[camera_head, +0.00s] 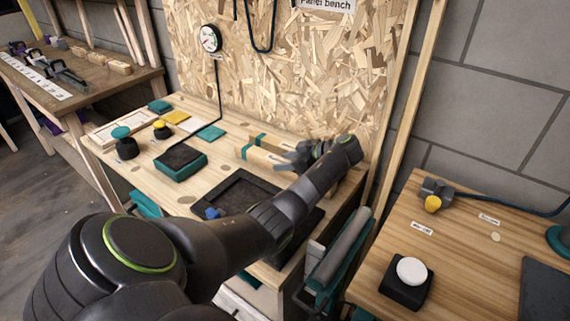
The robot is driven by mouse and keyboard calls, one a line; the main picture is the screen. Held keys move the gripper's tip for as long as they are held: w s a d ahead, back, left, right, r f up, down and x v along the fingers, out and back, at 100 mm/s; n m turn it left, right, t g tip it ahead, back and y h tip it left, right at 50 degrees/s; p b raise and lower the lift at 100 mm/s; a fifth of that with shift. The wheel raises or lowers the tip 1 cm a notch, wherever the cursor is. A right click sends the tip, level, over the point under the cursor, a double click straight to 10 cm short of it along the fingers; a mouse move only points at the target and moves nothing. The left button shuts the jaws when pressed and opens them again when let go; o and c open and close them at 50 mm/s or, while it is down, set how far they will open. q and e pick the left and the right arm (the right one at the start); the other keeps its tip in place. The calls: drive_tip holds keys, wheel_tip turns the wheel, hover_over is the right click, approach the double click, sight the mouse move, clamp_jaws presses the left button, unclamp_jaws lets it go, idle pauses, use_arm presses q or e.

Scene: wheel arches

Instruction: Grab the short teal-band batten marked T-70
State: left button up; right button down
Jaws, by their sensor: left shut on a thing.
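Two pale wooden battens with teal bands lie side by side at the back right of the panel bench: a rear batten (274,142) and a front batten (262,159). Their right ends are hidden by my left gripper (291,158). My right gripper is not in view.
My left arm spans the bench above a dark tray (236,190). A teal block with a dark top (181,162) and two knobs stand to the left. An upright chipboard panel (300,70) closes the back. A side table (455,262) with a white button (411,270) stands right.

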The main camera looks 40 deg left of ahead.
use_arm(q)
wheel_tip(320, 180, up, 4)
drive_tip(key=shift+f, duration=0.1)
wheel_tip(320, 180, up, 5)
drive_tip(key=p, duration=0.4)
drive_tip(key=shift+f, duration=0.1)
drive_tip(key=shift+r+p, duration=0.4)
drive_tip(key=shift+p, duration=0.15)
drive_tip(key=shift+r, duration=0.1)
